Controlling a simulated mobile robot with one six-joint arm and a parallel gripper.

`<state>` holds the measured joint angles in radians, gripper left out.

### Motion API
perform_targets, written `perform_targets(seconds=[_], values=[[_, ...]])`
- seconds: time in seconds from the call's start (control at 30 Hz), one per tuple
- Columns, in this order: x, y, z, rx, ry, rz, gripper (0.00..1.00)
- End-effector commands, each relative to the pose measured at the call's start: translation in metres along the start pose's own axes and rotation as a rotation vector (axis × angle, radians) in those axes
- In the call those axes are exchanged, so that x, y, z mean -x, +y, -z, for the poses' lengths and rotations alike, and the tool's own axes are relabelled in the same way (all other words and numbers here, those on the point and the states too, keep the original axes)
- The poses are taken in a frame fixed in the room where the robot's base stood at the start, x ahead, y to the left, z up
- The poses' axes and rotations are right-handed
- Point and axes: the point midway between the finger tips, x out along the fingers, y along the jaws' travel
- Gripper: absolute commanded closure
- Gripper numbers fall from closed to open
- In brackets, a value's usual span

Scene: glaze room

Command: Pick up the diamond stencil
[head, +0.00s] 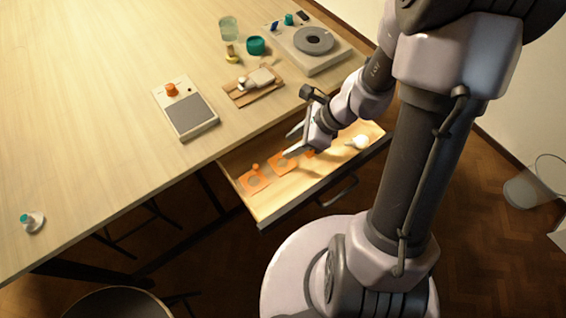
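Several orange stencils lie in the open drawer (299,189). One stencil (253,182) is at the left end, with a small orange knob beside or on it. Another stencil (279,166) lies to its right, and a third orange piece (310,153) is partly hidden by my gripper. The cut-outs are too small to tell which is the diamond stencil. My gripper (290,142) is over the drawer near the middle stencil, its two fingers apart and nothing seen between them. I cannot tell its exact height above the stencils.
A white rounded object (359,142) lies at the drawer's right end. On the table (90,110) are a scale (190,115), a wooden board (240,97), a turntable device (337,56), a glass (228,28) and a teal container (256,45). The table's left part is mostly clear.

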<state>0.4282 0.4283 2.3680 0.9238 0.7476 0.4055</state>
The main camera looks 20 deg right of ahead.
Motion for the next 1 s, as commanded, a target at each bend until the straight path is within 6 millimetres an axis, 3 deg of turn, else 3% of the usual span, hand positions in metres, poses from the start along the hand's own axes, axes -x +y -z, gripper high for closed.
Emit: perform_targets(seconds=[0.03, 0.1, 0.37, 0.57, 0.87, 1.0], values=[[-0.015, 0.001, 0.004, 0.002, 0.000, -0.003, 0.60], [-0.024, 0.000, 0.003, 0.001, -0.001, -0.002, 0.60], [-0.025, 0.000, 0.000, 0.001, 0.000, 0.000, 0.60], [-0.025, 0.000, 0.001, 0.001, 0.000, 0.000, 1.00], [-0.024, 0.000, 0.000, 0.001, -0.001, 0.000, 1.00], [-0.003, -0.001, -0.013, 0.002, -0.001, 0.002, 1.00]])
